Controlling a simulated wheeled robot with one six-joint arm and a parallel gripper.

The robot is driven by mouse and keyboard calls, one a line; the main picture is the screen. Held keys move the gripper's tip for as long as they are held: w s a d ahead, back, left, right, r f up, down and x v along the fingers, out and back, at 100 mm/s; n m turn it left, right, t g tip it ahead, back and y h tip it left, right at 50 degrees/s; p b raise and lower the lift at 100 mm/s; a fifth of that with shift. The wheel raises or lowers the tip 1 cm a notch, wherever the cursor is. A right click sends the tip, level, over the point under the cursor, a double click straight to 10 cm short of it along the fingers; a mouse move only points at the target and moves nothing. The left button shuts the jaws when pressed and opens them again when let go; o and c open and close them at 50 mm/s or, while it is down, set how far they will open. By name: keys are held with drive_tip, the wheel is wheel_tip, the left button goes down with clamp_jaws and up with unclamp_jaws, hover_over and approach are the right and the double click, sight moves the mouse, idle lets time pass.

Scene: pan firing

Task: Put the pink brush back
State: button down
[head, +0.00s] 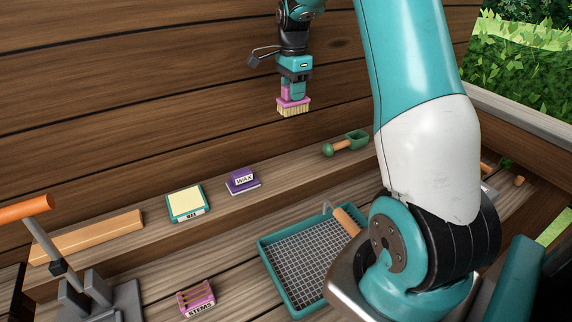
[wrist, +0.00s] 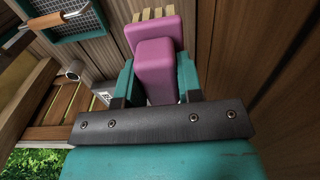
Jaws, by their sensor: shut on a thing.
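The pink brush (head: 293,105) has a pink block and pale bristles that point down. My gripper (head: 293,88) is shut on the brush's upper part and holds it in the air, in front of the wooden wall and above the back ledge. In the wrist view the pink brush (wrist: 155,50) sits between the two teal fingers of my gripper (wrist: 155,82), with its bristles at the top of the picture. The lower part of the grip is hidden behind the dark gripper bar.
On the back ledge are a green scoop (head: 345,144), a purple wax block (head: 242,181) and a yellow-topped box (head: 186,203). Below are a teal mesh tray (head: 264,247), a pink stems box (head: 196,298) and an orange-handled tool (head: 28,208). Ledge space between scoop and wax looks clear.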

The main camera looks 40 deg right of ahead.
wheel_tip(320, 180, down, 19)
drive_tip(key=p, duration=0.5)
drive_tip(key=shift+f+p, duration=0.1)
drive_tip(key=shift+p, duration=0.3)
drive_tip(key=shift+f, duration=0.25)
drive_tip(key=shift+f+b, duration=0.35)
drive_tip(key=shift+b, duration=0.05)
drive_tip(key=c, duration=0.8)
unclamp_jaws()
drive_tip(key=shift+r, duration=0.1)
